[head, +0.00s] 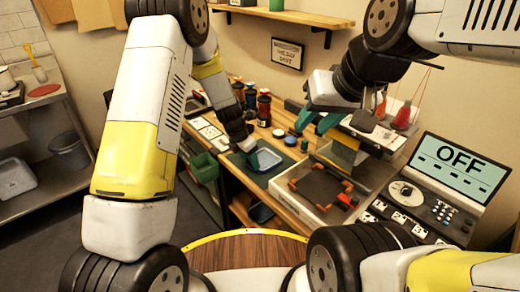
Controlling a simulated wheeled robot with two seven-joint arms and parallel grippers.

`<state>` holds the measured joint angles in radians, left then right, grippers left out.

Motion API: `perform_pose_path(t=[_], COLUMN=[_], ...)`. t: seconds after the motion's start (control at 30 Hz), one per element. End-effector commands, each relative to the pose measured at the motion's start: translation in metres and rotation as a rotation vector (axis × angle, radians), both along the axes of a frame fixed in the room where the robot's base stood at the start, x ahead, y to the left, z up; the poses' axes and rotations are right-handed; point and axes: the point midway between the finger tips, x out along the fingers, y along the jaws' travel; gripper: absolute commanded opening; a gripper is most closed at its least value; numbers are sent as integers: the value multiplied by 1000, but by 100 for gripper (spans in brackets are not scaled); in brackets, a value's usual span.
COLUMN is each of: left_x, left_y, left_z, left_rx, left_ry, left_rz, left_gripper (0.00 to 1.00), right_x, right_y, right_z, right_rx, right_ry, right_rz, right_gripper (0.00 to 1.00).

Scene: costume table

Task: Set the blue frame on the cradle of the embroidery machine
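A light blue frame (266,160) lies on a dark green mat on the wooden table. My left gripper (248,147) points down at the frame's left edge and partly covers it; whether its fingers hold the frame is unclear. My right gripper (317,121) hangs in front of the embroidery machine's head, its two teal fingers apart with nothing between them. The embroidery machine (369,140) stands at the right. Its dark cradle (318,188) with orange corner pieces sits in a pale open-topped bed, and nothing lies on it.
A control panel reading OFF (460,163) stands at the right. Several thread spools (264,107) stand behind the mat. Thread cones (404,115) top the machine. A green bin (204,167) hangs at the table's left side. A wall shelf (290,15) is above.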

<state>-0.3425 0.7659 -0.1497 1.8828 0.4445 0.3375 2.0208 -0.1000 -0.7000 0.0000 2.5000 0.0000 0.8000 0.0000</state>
Motion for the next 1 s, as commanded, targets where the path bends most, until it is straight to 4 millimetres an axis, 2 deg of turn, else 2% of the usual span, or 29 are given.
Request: perform_pose_path(t=[0.03, 0.2, 0.23, 0.37, 1.0], left_x=[0, 0, 0, 0, 0], left_y=[0, 0, 0, 0, 0], left_z=[0, 0, 0, 4, 50], left_rx=[0, 0, 0, 0, 0], left_ry=[0, 0, 0, -2, -1], left_rz=[0, 0, 0, -1, 0], left_gripper=[41, 7, 6, 6, 6], right_x=[0, 0, 0, 0, 0], right_y=[0, 0, 0, 0, 0], right_z=[0, 0, 0, 0, 0], right_rx=[0, 0, 0, 0, 0], right_ry=[0, 0, 0, 0, 0], right_rz=[0, 0, 0, 0, 0], right_gripper=[36, 36, 36, 36, 36])
